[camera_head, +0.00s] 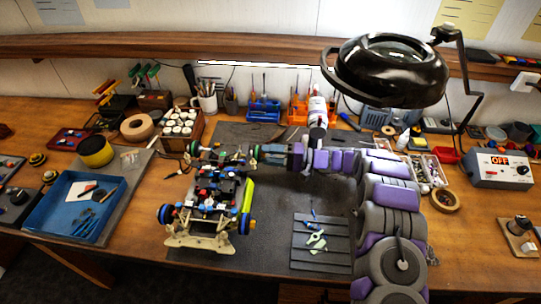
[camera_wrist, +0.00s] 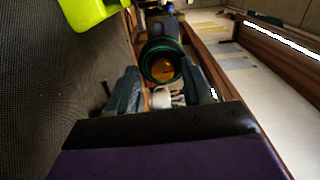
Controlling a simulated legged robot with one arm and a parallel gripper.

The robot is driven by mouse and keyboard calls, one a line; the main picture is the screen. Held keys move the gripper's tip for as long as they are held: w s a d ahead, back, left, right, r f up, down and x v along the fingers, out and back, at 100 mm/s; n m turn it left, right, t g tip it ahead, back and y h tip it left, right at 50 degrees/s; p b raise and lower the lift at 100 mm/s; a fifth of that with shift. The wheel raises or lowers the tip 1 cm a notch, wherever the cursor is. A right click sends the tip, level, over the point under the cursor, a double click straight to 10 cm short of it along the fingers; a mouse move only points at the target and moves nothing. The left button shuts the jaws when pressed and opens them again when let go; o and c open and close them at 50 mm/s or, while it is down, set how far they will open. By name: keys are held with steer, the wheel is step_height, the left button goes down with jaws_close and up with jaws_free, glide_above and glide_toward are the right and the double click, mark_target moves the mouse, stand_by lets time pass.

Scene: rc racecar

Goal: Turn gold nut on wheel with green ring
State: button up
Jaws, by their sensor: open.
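The RC car (camera_head: 213,195) stands on the dark mat, with a lime-green panel along its right side. In the wrist view, a dark wheel with a green ring (camera_wrist: 162,48) faces me. The gold nut (camera_wrist: 162,70) shows inside that ring, near the middle of the picture. My gripper (camera_wrist: 159,86) is open, with one teal finger on each side of the view below and beside the wheel. In the head view my gripper (camera_head: 262,153) reaches left to the car's far right wheel. Whether the fingers touch the wheel or nut is not clear.
A slatted dark tray (camera_head: 320,244) with small tools lies right of the car. A blue tray (camera_head: 75,207) is at the left. A magnifier lamp (camera_head: 388,72) hangs over the back right. Blue (camera_head: 263,110) and orange tool holders stand behind my gripper.

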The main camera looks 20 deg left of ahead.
steer(key=p+v, duration=0.2)
steer(key=v, duration=1.5)
steer(key=shift+d+f, duration=0.1)
steer(key=shift+d, duration=0.15)
steer(key=shift+a, duration=0.1)
